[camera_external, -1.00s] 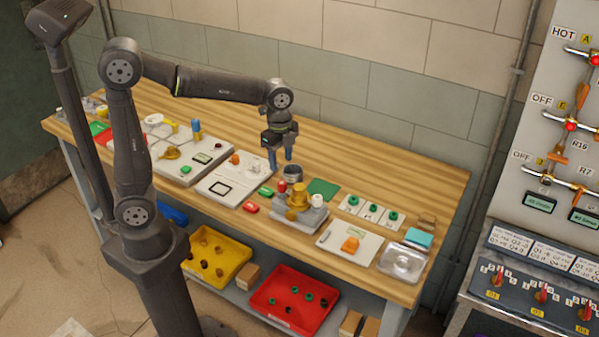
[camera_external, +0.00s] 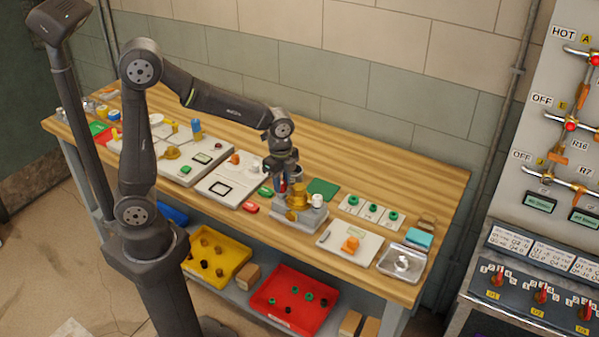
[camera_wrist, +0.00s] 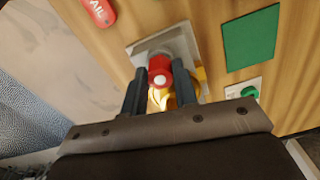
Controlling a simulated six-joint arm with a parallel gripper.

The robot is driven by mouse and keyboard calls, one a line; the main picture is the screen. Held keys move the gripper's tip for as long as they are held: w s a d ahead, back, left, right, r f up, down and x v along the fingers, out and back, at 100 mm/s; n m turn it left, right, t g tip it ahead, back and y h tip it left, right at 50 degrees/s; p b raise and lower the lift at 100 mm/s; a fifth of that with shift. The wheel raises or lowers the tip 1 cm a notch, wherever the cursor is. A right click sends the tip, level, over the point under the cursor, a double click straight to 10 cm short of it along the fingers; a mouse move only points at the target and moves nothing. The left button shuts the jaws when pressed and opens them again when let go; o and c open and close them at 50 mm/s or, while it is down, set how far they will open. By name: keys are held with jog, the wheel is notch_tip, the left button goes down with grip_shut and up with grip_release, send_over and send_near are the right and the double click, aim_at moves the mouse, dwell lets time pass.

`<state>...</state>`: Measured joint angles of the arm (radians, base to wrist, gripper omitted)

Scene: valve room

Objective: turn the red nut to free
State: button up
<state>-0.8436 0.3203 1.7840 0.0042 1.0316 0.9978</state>
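The red nut (camera_wrist: 160,68) sits on a grey fixture block (camera_wrist: 183,42) with a yellow brass part (camera_wrist: 163,97) close to it. In the external view the block (camera_external: 296,220) stands near the bench's front edge, with the brass part (camera_external: 298,197) on top. The red nut (camera_external: 282,187) is partly hidden there by my gripper (camera_external: 283,178). In the wrist view my gripper (camera_wrist: 160,80) has its two dark blue fingers apart, one on each side of the nut. Gaps show beside the nut, so the gripper looks open. I cannot tell the exact fingertip height.
A red label (camera_wrist: 100,11) lies left of the block in the wrist view. A green mat (camera_external: 323,189) lies behind it. A white knob (camera_external: 318,200) stands on the block's right. Green nuts on white plates (camera_external: 371,214) and a metal tray (camera_external: 391,257) are further right.

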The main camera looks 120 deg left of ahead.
jog(key=c, duration=0.4)
jog(key=n, duration=0.3)
jog(key=shift+n, duration=0.4)
jog(key=n, duration=0.4)
jog(key=shift+n, duration=0.3)
jog(key=n, duration=0.4)
jog(key=shift+n, duration=2.2)
